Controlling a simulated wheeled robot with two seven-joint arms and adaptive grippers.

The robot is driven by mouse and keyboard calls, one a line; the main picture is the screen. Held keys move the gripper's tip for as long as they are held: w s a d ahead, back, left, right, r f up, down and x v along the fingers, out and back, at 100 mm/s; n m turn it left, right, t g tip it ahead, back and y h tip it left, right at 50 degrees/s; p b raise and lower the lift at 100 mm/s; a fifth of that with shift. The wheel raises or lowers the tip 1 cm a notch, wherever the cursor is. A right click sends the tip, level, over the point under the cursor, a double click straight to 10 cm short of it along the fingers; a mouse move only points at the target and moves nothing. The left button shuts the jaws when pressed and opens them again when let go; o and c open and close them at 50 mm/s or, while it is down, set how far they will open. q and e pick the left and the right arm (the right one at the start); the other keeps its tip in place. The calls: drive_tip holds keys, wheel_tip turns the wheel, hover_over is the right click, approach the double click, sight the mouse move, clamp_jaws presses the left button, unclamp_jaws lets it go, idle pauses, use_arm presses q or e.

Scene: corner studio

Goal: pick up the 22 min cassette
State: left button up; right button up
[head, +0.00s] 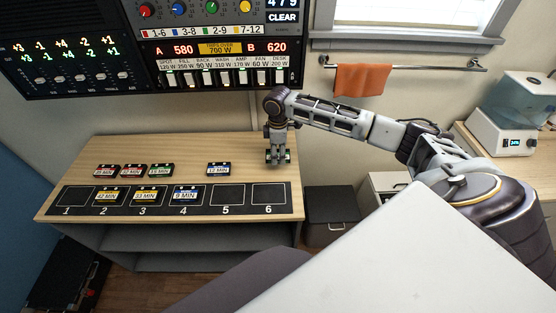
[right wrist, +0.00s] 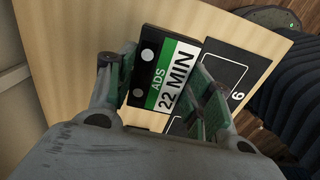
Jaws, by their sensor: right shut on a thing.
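The 22 min cassette (right wrist: 163,75) is black with a green and white label reading "ADS 22 MIN", seen in the right wrist view. My right gripper (right wrist: 165,88) is shut on it, with one finger pad along each side. In the head view my right gripper (head: 278,158) points down over the right end of the wooden counter, behind slot 6, and mostly hides the cassette. I cannot tell whether the cassette touches the counter. My left gripper is not in view.
A black numbered slot strip (head: 85,211) runs along the counter's front. Slots 2, 3 and 4 hold cassettes; slots 1, 5 and 6 are empty. Behind stand two red-labelled cassettes (head: 132,170), a green one (head: 160,170) and a blue 12 min one (head: 218,169). A control panel (head: 222,62) is above.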

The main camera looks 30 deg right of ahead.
sight(278, 154)
drive_tip(key=shift+r, duration=1.5)
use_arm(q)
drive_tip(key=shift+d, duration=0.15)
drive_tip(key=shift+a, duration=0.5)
